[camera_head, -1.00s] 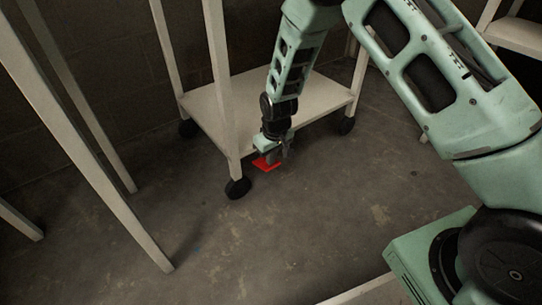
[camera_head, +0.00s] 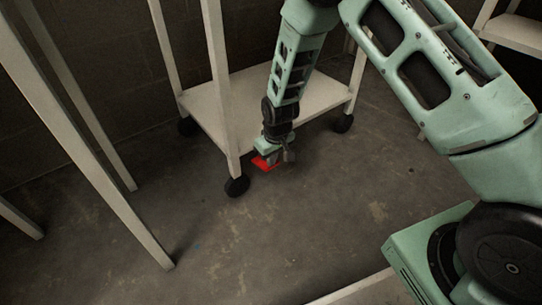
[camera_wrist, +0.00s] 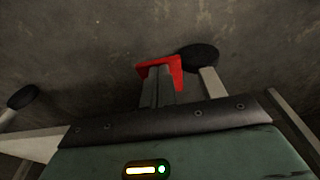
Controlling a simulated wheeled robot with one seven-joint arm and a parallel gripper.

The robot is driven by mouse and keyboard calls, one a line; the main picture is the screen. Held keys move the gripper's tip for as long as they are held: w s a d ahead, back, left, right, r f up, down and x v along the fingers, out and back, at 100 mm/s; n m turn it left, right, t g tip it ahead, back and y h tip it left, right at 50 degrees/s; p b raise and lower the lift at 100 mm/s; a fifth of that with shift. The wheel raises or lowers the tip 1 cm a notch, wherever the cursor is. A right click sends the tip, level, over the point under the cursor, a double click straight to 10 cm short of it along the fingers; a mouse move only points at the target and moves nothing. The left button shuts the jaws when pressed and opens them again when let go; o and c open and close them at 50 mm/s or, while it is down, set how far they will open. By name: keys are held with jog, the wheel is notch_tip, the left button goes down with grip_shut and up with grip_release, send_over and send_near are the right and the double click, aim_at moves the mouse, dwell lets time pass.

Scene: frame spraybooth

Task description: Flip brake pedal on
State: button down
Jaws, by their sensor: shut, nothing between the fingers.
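The red brake pedal (camera_head: 262,163) sits low at the front edge of the white cart (camera_head: 213,114), close to a black caster wheel (camera_head: 237,187). In the wrist view the red pedal (camera_wrist: 177,68) shows just past my fingertips, partly hidden by them. My gripper (camera_head: 276,160) points down at the pedal. In the wrist view my gripper (camera_wrist: 158,72) has its two fingers together, with nothing between them, and they overlap the pedal. I cannot tell for sure whether they touch it.
A white table leg (camera_head: 100,180) stands to the left of the cart. A white shelf (camera_head: 515,33) is at the upper right. The concrete floor (camera_head: 270,235) in front of the cart is clear. A dark block wall (camera_head: 110,60) is behind.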

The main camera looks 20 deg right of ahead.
jog(key=shift+s+d+f+t+y+p, duration=0.15)
jog(key=shift+s+f+t+p, duration=0.25)
jog(key=shift+f, duration=0.35)
jog(key=shift+s+d+f+t+y+p, duration=0.15)
jog(key=shift+f+t+p, duration=0.15)
jog(key=shift+f+t, duration=0.35)
jog(key=shift+s+d+f+t+y+p, duration=0.1)
jog(key=shift+s+f+t+p, duration=0.25)
jog(key=shift+f, duration=0.55)
jog(key=shift+a, duration=0.1)
